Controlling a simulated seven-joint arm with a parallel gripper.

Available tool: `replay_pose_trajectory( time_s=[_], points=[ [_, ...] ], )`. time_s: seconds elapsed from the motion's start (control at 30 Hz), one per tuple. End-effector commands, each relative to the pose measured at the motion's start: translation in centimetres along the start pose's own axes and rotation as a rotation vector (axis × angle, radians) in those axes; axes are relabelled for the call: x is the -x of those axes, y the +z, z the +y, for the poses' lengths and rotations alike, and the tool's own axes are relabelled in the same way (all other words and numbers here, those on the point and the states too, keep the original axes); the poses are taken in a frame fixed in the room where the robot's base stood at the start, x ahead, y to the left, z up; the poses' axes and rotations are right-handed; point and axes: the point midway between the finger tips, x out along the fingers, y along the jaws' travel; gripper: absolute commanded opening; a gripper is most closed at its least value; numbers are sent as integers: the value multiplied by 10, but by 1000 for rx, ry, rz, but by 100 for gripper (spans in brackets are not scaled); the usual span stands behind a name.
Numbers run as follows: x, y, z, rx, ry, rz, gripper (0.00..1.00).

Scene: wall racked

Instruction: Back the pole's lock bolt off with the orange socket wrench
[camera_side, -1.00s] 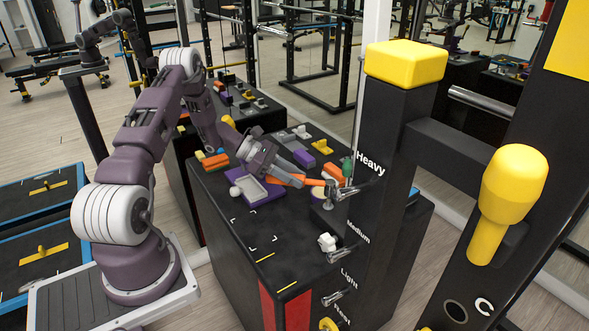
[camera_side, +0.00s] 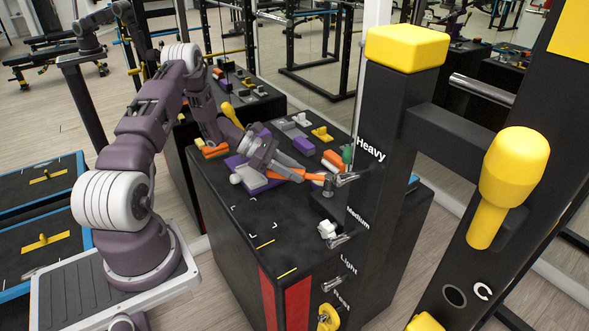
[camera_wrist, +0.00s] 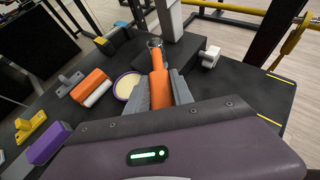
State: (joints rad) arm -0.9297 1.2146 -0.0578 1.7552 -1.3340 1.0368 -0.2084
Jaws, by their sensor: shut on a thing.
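The orange socket wrench (camera_wrist: 158,83) lies between the fingers of my gripper (camera_wrist: 157,95), which is shut on its handle. In the side view my gripper (camera_side: 288,168) holds the wrench (camera_side: 315,178) low over the black bench top, beside the post. The wrench's metal head (camera_wrist: 155,46) points away from my gripper to the foot of a pale upright (camera_wrist: 168,18). In the side view a metal piece (camera_side: 329,186) stands at the wrench's far end. The lock bolt is hidden or too small to make out, so I cannot tell whether the socket sits on it.
The black post (camera_side: 385,130) labelled Heavy, Medium and Light, with metal levers, stands close to the wrench head. A purple-rimmed round dish (camera_wrist: 127,86) and an orange-and-white block (camera_wrist: 91,87) lie to the left. The bench's front has bare room (camera_side: 235,215).

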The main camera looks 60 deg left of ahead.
Motion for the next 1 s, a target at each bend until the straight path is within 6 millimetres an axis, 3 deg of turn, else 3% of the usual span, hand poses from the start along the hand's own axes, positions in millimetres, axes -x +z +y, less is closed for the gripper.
replay_pose_trajectory(
  time_s=[0.7, 0.73, 0.87, 1.0],
  points=[
    [-8, -13, 0, 0, 0, -2, 0],
    [-8, -13, 0, 0, 0, -2, 26],
    [-7, -13, 0, 0, 0, -2, 0],
    [-7, -13, 0, 0, 0, -2, 0]
  ],
)
